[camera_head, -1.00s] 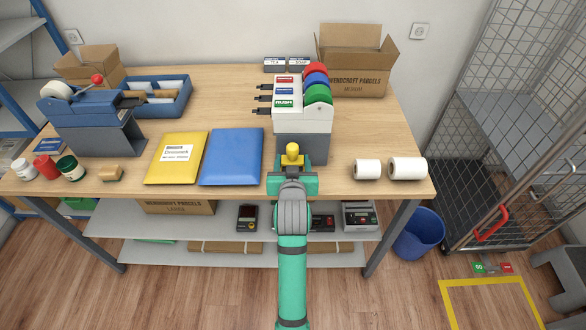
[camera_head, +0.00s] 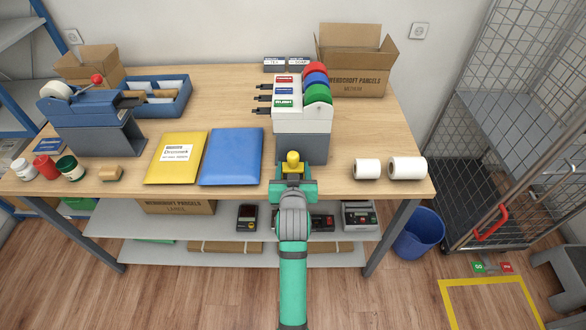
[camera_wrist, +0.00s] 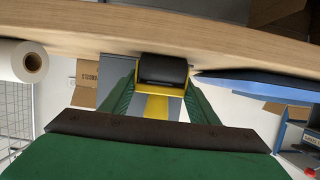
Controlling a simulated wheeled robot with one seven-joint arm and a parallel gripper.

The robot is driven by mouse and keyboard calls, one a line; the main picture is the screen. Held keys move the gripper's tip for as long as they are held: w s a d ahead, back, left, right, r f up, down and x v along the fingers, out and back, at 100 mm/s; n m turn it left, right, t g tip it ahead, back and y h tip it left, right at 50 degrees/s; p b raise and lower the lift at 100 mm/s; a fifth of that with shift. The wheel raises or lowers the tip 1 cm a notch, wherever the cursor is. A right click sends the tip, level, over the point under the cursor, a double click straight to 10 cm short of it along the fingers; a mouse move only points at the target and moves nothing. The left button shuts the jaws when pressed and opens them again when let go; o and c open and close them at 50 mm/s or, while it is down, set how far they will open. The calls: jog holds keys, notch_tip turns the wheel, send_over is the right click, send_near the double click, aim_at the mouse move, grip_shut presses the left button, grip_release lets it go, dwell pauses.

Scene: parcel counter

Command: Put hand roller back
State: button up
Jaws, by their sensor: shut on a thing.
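The hand roller has a yellow frame and handle and a dark roller. In the head view its yellow part (camera_head: 292,160) shows at the front edge of the table, in front of the grey base of the label dispenser. In the wrist view its dark roller (camera_wrist: 162,70) sits in the yellow frame. My gripper (camera_head: 292,176) is shut on the hand roller. In the wrist view the green fingers (camera_wrist: 160,98) are on both sides of its yellow handle. I cannot tell whether the roller touches the tabletop.
The label dispenser (camera_head: 302,108) stands behind the roller. A blue envelope (camera_head: 231,157) and a yellow envelope (camera_head: 176,158) lie to the left. Two white paper rolls (camera_head: 367,169) (camera_head: 407,168) lie to the right. Bare wood (camera_head: 345,135) shows right of the dispenser.

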jog(key=shift+s+f, duration=0.1)
jog(key=shift+f, duration=0.6)
jog(key=c, duration=0.3)
jog(key=o, duration=1.4)
jog(key=shift+f, duration=0.1)
jog(key=shift+r, duration=0.35)
jog(key=shift+r, duration=0.3)
jog(key=r+v, duration=0.1)
jog(key=v, duration=1.1)
jog(key=s+f, duration=1.1)
jog(key=s, duration=0.4)
jog(key=shift+t, duration=0.7)
jog(key=f+v, duration=0.1)
jog(key=v, duration=0.6)
jog(key=f+v, duration=0.1)
jog(key=v, duration=0.6)
jog(key=s+f+v, duration=0.1)
jog(key=f+v, duration=0.1)
jog(key=v, duration=0.5)
jog(key=shift+s+r, duration=0.1)
